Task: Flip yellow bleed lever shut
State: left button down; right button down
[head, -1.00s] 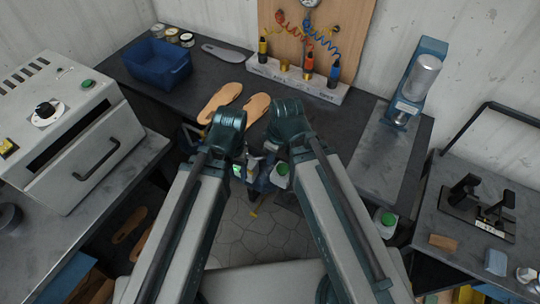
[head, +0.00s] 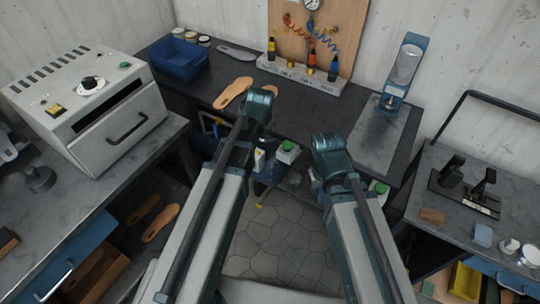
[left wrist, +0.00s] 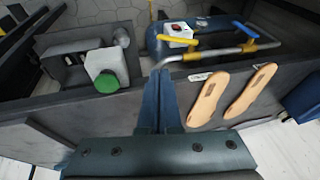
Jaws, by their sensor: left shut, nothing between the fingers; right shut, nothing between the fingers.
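In the left wrist view, a yellow lever (left wrist: 182,42) sits beside a white box with a red switch, over a blue tank (left wrist: 154,42) and by a metal pipe. I take it for the bleed lever; its exact setting is unclear. My left gripper (left wrist: 159,76) is shut and empty, its fingertips appearing just below the near end of the pipe. Whether they touch it cannot be told. In the head view, my right gripper (head: 315,182) is shut and empty, low below its wrist, right of the tank area and apart from the lever. The left wrist hides much of that area there.
A blue-handled lever (left wrist: 245,29) is on the same pipe. A white box with a green button (head: 287,148) is close by. Sandal soles (left wrist: 208,98) lie on the dark bench. An oven (head: 95,105) stands left, a press (head: 400,80) right. Bare floor (head: 285,240) lies between.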

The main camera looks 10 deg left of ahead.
dwell(0.4)
pick_arm(q)
jog(key=a+b+x, duration=0.1)
jog(key=b+x, duration=1.1)
jog(key=x, duration=0.1)
jog(key=shift+a+f+b, duration=0.25)
jog(key=shift+a+b, duration=0.1)
jog(key=shift+s, duration=0.1)
jog(key=shift+d+f+y+b, duration=0.1)
jog(key=shift+f+y+b, duration=0.2)
jog(key=shift+b, duration=0.15)
